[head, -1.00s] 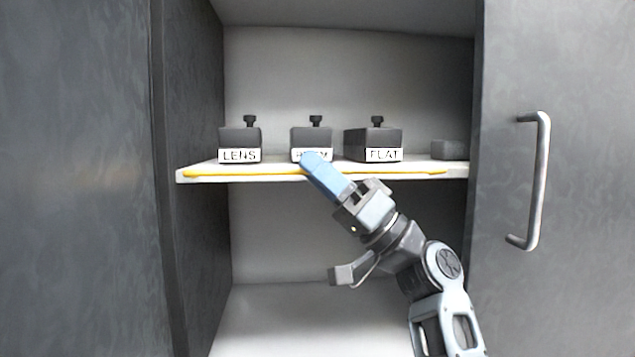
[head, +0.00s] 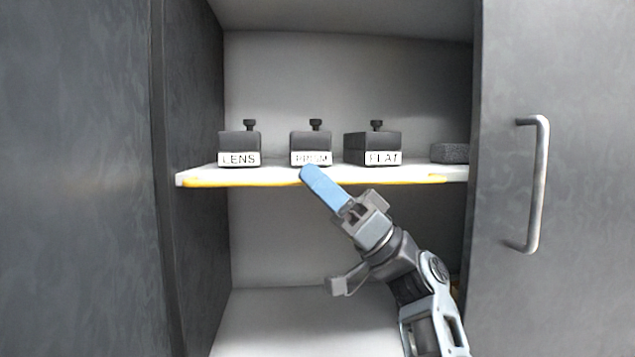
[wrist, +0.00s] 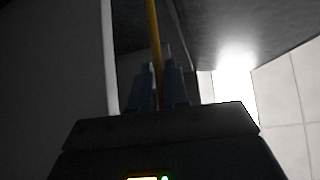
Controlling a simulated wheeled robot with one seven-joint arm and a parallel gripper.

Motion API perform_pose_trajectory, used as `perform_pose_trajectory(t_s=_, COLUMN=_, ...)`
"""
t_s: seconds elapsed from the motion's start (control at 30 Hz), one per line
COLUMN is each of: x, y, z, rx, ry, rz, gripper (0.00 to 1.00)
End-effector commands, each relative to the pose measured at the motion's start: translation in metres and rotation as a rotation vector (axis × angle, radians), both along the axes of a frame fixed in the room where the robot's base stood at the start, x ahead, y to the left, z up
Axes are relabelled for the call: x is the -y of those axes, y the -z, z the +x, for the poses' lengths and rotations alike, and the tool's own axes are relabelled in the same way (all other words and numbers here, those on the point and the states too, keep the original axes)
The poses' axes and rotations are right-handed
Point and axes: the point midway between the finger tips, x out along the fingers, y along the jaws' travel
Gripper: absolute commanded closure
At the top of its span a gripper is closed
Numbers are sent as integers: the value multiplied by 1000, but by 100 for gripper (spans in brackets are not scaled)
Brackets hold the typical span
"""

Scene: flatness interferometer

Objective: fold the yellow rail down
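The yellow rail (head: 235,183) runs along the front edge of the white shelf (head: 203,171), low against it. My gripper (head: 308,173) reaches up from the lower right, its blue fingertips at the middle of the rail. In the wrist view the yellow rail (wrist: 153,40) runs down into the narrow gap between my two fingers (wrist: 158,88), which look closed on it. The head view shows mostly one finger, and the fingertips hide a short piece of the rail.
Dark blocks labelled LENS (head: 239,148), PRISM (head: 311,148) and FLAT (head: 372,147) stand on the shelf behind the rail, each with a knob on top. A small dark block (head: 450,153) sits right of them. A door with a handle (head: 540,185) is at right. Below the shelf is open space.

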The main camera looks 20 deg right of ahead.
Motion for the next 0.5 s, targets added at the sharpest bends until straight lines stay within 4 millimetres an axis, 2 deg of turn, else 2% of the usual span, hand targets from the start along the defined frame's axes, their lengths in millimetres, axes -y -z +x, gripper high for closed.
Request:
perform_pose_trajectory(t_s=0.03, x=1, y=2, z=0, rx=-3, ry=1, rz=0, gripper=80)
perform_pose_trajectory(t_s=0.17, x=1, y=1, z=0, rx=-2, ry=1, rz=0, gripper=68)
perform_pose_trajectory(t_s=0.5, x=0, y=1, z=0, rx=-2, ry=0, rz=0, gripper=68)
